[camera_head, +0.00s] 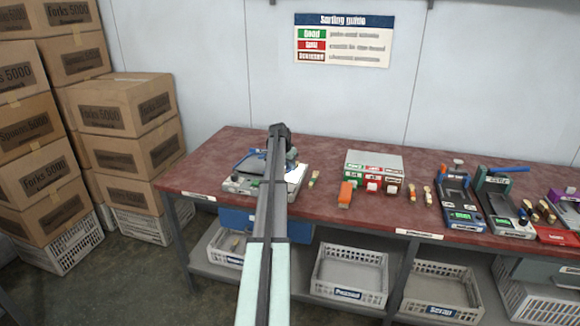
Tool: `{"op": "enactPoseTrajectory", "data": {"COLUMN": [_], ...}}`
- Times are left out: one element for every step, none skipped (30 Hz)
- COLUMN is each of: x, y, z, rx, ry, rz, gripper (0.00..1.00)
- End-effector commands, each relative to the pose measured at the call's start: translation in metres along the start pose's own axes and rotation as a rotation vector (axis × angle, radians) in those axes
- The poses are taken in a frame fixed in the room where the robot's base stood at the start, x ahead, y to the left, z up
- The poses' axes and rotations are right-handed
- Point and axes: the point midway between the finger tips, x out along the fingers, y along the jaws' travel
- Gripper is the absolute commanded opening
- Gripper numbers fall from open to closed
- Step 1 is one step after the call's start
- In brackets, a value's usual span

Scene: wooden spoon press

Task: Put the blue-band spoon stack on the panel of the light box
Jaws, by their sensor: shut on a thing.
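The light box (237,184) stands at the left end of the red-brown bench. Its bright panel (296,175) shows to the right of my arm, and blue parts show at its back. My arm reaches from the bottom of the picture across the box, and its dark far end stands above the box's back. The arm hides the middle of the box. My gripper's fingers and anything between them are hidden behind the arm. I cannot make out a blue-band spoon stack. A small pale spoon stack (313,179) lies just right of the box, its band colour unclear.
Right of the box stand an orange block (346,195), a grey box with coloured labels (374,169), pale spoon stacks (412,192) and scales (460,204). Crates (350,276) sit on the shelf below. Cartons (128,120) are piled at left. Bare bench shows behind the grey box.

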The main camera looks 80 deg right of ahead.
Motion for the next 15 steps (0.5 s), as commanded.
{"op": "enactPoseTrajectory", "data": {"x": [0.0005, 0.0011, 0.0021, 0.0029, 0.0028, 0.0026, 0.0026, 0.0026, 0.0025, 0.0025, 0.0025, 0.0025, 0.0025, 0.0025, 0.0024], "y": [0.0, 0.0, 0.0, 0.0, 0.0, 0.0, 0.0, 0.0, 0.0, -0.0001, 0.0, -0.0001, -0.0001, -0.0001, 0.0], "z": [0.0002, 0.0005, 0.0009, 0.0013, 0.0011, 0.001, 0.001, 0.001, 0.001, 0.0011, 0.0011, 0.0011, 0.0011, 0.0011, 0.001], "rx": [0.0, 0.0, 0.0, 0.0, 0.0, 0.0, 0.0, 0.0, 0.0, 0.0, 0.0, 0.0, 0.0, 0.0, 0.0], "ry": [0.0, 0.0, 0.0, 0.0, 0.0, 0.0, 0.0, 0.0, 0.0, 0.0, 0.0, 0.0, 0.0, 0.0, 0.0], "rz": [0.0, 0.0, 0.0, 0.0, 0.0, 0.0, 0.0, 0.0, 0.0, 0.0, 0.0, 0.0, 0.0, 0.0, 0.0], "gripper": [0.0, 0.0, 0.0, 0.0, 0.23, 0.27, 0.3, 0.33, 0.37, 0.4, 0.42, 0.46, 0.48, 0.48, 0.48]}}
